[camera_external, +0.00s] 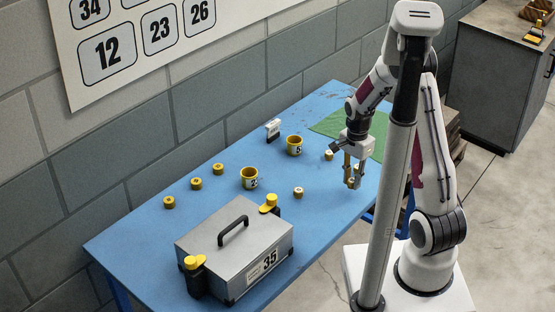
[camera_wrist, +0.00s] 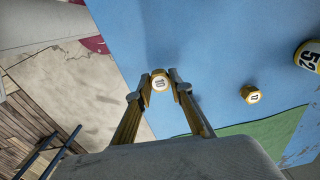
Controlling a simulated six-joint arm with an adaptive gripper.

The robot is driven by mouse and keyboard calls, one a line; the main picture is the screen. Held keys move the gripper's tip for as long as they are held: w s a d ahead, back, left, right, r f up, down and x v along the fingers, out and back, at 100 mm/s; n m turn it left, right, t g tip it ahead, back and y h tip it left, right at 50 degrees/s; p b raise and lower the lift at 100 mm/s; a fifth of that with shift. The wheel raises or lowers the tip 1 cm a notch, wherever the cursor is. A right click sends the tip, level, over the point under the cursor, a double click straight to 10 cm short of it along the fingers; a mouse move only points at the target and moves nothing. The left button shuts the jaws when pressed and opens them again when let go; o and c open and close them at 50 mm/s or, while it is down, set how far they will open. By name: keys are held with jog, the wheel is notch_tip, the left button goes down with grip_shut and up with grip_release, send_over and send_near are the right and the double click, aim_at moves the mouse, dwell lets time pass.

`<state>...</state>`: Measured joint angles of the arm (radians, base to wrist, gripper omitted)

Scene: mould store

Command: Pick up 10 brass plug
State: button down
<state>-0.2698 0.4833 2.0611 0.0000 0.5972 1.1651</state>
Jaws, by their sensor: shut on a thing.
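My gripper (camera_external: 352,183) is over the right side of the blue table, pointing down. In the wrist view its two fingers (camera_wrist: 160,84) are shut on a small brass plug (camera_wrist: 160,82). The plug's pale round top faces the camera and its number looks like 10. I cannot tell whether it touches the table. Another brass plug (camera_wrist: 250,94) lies apart to the right, its number too small to read surely. A brass plug (camera_external: 298,192) stands left of my gripper in the external view, and several more (camera_external: 196,183) are at the table's far left.
Two yellow cups, one nearer (camera_external: 249,180) and one farther (camera_external: 294,147), stand mid-table. A grey case (camera_external: 235,250) marked 35 sits at the front. A green mat (camera_external: 328,124) and a small white item (camera_external: 272,128) lie toward the back. The blue table (camera_external: 135,240) is clear at left.

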aim_at(352, 180)
notch_tip(352, 180, up, 7)
jog(key=shift+r, duration=0.15)
